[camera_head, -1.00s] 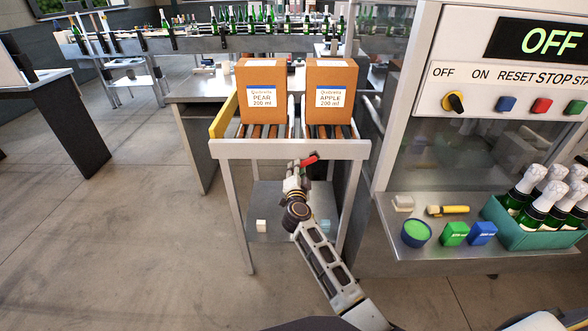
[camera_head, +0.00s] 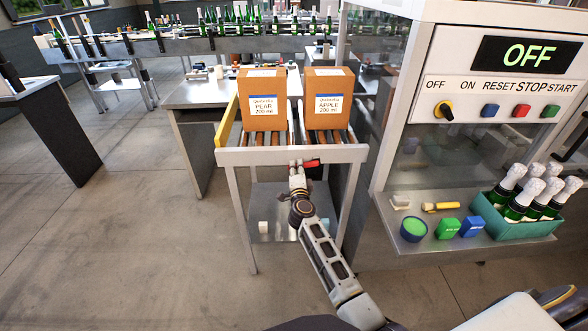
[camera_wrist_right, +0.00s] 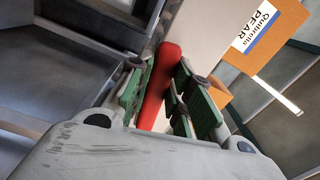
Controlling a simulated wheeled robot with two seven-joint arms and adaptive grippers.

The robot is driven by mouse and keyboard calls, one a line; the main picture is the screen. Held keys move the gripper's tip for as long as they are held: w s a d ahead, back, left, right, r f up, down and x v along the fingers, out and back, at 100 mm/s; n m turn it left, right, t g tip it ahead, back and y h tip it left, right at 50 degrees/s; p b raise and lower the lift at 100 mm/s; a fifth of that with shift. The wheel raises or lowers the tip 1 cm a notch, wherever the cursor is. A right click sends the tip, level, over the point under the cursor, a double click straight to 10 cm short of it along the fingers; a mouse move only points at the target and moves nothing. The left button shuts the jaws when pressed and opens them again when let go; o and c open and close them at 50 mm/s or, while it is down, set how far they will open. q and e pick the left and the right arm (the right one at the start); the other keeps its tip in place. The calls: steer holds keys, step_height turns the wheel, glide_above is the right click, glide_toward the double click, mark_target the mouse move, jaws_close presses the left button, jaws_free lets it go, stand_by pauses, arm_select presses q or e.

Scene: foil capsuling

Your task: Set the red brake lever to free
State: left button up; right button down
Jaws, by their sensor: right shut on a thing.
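The red brake lever (camera_head: 312,163) is at the front edge of the roller stand, below the two boxes. In the head view it lies about level, its red end toward the right. My right gripper (camera_head: 297,168) is at the lever. In the right wrist view, the red lever (camera_wrist_right: 158,86) sits between the green-padded fingers of my right gripper (camera_wrist_right: 160,95), which is shut on it. The lever's pivot is hidden. My left gripper is not in view.
A PEAR box (camera_head: 262,105) and an APPLE box (camera_head: 328,103) stand on the roller stand (camera_head: 290,155). To the right is a machine panel reading OFF (camera_head: 527,54), with a shelf holding a teal crate (camera_head: 515,231) of bottles. Open floor lies to the left.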

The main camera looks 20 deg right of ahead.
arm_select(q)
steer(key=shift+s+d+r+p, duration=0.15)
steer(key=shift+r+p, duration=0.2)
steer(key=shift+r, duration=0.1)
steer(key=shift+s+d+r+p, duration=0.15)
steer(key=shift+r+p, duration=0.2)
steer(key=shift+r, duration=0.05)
arm_select(e)
steer(key=shift+r+m, duration=0.65)
steer(key=shift+m, duration=0.35)
steer(key=c, duration=1.3)
jaws_free()
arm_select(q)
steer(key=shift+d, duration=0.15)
arm_select(e)
steer(key=shift+s+a, duration=0.1)
steer(key=shift+s, duration=0.1)
steer(key=shift+v, duration=0.8)
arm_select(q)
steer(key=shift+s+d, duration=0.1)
arm_select(e)
steer(key=shift+v, duration=5)
steer(key=shift+r, duration=0.1)
